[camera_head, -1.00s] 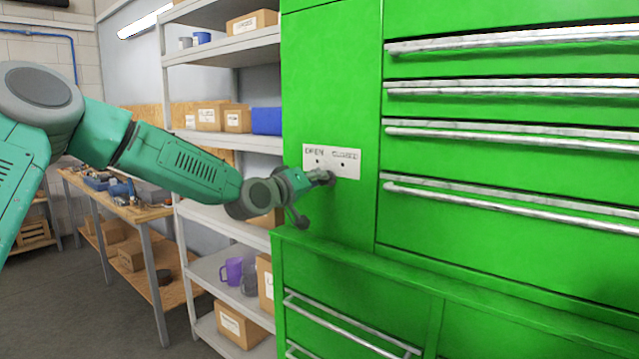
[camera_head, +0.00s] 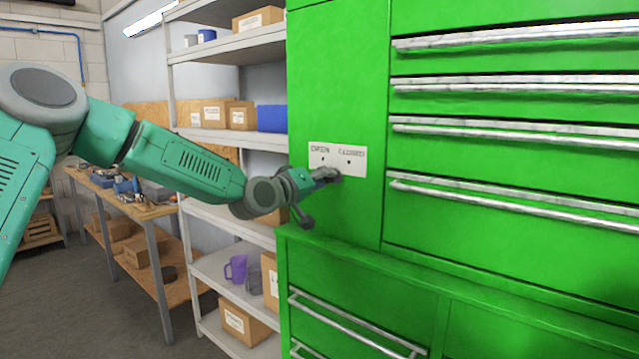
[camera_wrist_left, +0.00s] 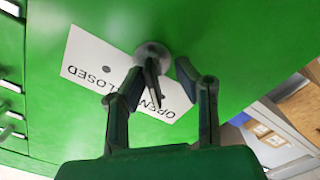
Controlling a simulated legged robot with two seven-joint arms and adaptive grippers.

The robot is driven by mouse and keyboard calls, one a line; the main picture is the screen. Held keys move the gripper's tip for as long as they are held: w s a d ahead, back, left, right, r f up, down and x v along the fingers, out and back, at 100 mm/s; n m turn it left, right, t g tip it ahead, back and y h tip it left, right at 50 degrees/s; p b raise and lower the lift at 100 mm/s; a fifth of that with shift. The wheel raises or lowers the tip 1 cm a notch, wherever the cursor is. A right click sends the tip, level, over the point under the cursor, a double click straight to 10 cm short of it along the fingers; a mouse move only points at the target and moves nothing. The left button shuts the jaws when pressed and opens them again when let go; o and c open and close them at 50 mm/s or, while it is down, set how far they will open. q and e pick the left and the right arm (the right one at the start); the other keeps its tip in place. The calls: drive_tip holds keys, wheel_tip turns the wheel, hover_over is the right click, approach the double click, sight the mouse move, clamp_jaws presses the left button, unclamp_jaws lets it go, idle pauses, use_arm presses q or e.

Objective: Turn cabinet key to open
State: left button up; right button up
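The green cabinet (camera_head: 335,60) fills the right of the head view. A white plate (camera_head: 350,162) on it reads OPEN on the left and CLOSED on the right. It appears upside down in the left wrist view (camera_wrist_left: 85,60). There, a round grey lock (camera_wrist_left: 152,52) sits at the plate's edge with a dark key (camera_wrist_left: 152,82) sticking out. My left gripper (camera_wrist_left: 160,75) is open, with one finger on each side of the key. The left-hand finger looks close to the key; contact is unclear. In the head view my left gripper (camera_head: 318,195) largely hides the lock. My right gripper is not in view.
Drawers with long metal handles (camera_head: 500,130) lie right of the plate. A protruding lower cabinet ledge (camera_head: 400,262) runs below my gripper. Grey shelves (camera_head: 235,140) with boxes stand to the left, and a workbench (camera_head: 150,210) is farther back.

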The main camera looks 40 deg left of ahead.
use_arm(q)
drive_tip(key=s+a, duration=0.1)
drive_tip(key=s, duration=1)
drive_tip(key=shift+s+f, duration=0.15)
drive_tip(key=shift+s, duration=0.2)
drive_tip(key=s+d+f+m+g+b, duration=0.1)
drive_tip(key=s+d+f+g+b, duration=0.2)
drive_tip(key=f, duration=0.8)
drive_tip(key=s+d+f+m+g+b, duration=0.1)
drive_tip(key=s+d+f+m+g, duration=0.2)
drive_tip(key=f, duration=0.8)
drive_tip(key=s+d+f+g+b, duration=0.2)
drive_tip(key=d+f, duration=0.3)
drive_tip(key=f, duration=0.6)
drive_tip(key=s+d+f+m+g+b, duration=0.1)
drive_tip(key=s+d+f+g, duration=0.1)
drive_tip(key=s+f, duration=0.6)
drive_tip(key=s+d+f+m+g+y+b, duration=0.1)
drive_tip(key=s+f+g, duration=0.3)
drive_tip(key=s+f, duration=0.5)
drive_tip(key=s+d+f+m+g+b, duration=0.3)
drive_tip(key=s+f, duration=0.5)
drive_tip(key=s, duration=0.3)
drive_tip(key=shift+s+d+f+y, duration=0.15)
drive_tip(key=shift+s+f+y, duration=0.1)
drive_tip(key=shift+s+y, duration=0.1)
